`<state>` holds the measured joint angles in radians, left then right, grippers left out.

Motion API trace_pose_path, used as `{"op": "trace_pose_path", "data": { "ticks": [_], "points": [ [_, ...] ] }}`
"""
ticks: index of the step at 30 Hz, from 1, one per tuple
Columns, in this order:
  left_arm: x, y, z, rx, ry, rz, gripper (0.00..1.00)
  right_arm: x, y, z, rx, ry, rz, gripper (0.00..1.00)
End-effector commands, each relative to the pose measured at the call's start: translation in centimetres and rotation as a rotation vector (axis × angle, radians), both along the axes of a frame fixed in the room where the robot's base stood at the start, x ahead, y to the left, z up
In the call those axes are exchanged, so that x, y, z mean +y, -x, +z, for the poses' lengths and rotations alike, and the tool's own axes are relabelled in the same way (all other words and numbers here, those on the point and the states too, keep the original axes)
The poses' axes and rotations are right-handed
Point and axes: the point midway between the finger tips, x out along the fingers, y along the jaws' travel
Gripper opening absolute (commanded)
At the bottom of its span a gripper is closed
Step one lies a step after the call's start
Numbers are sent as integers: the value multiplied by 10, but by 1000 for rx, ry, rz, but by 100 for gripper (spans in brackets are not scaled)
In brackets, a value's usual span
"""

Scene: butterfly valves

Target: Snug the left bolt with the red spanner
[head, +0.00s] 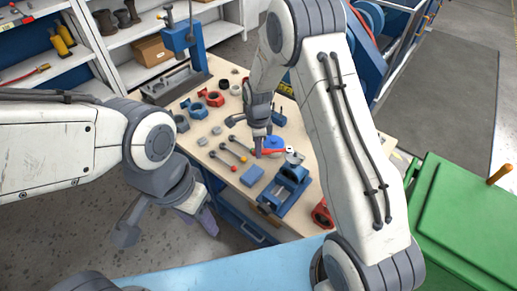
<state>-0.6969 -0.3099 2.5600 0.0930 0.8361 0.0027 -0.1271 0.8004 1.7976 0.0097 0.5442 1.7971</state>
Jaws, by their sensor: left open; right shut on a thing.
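My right gripper (259,142) is above the wooden workbench (222,75), pointing down and shut on the red spanner (272,152). Only part of the spanner shows beside the fingers; it lies close to a round blue part (274,142) and a small silver part (294,156). I cannot tell whether the spanner sits on a bolt; the left bolt is too small or hidden to make out. My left gripper (167,229) is open and empty, over the floor left of the bench.
A blue vise (287,188) and a blue block (252,175) are at the bench's near side. Several slim tools with coloured ends (227,156) lie left of my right gripper. Red valve bodies (211,97) stand further back. A green cabinet (460,220) is at the right.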

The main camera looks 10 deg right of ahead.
Motion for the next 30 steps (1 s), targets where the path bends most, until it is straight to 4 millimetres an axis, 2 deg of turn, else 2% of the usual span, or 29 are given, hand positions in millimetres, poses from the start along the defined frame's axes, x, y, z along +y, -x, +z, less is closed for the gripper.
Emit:
{"op": "trace_pose_path", "data": {
  "ticks": [10,19,30],
  "points": [
    [0,0,0,0,0,0,50,1,-3,1,-8,-2,-7,0],
    [0,0,1,0,0,0,50,-1,-13,1,-9,-2,-101,0],
    [0,0,1,0,0,0,50,-1,-14,1,-10,-3,-105,0]
  ]
}}
